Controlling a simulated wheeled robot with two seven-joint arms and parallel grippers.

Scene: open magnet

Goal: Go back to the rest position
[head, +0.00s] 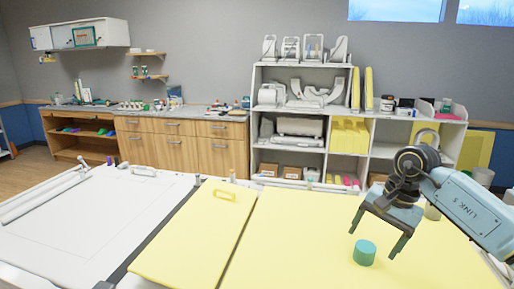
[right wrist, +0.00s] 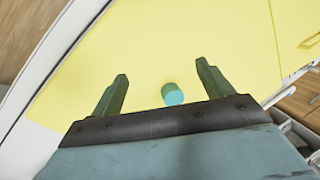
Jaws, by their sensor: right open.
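My right gripper (head: 376,244) is open and empty above the yellow surface at the right of the head view. Its two fingers (right wrist: 160,92) also show spread apart in the right wrist view. A small teal cylinder (head: 364,253) stands upright on the yellow surface, below and close to the fingers. In the right wrist view the teal cylinder (right wrist: 173,94) shows in the gap between the fingers, apart from both. My left gripper is not in view.
The yellow surface (head: 300,225) is otherwise mostly clear, with a yellow panel (head: 190,235) to its left. A white table part (head: 90,220) lies further left. A white shelf unit (head: 257,110) and a wooden counter (head: 182,150) stand behind.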

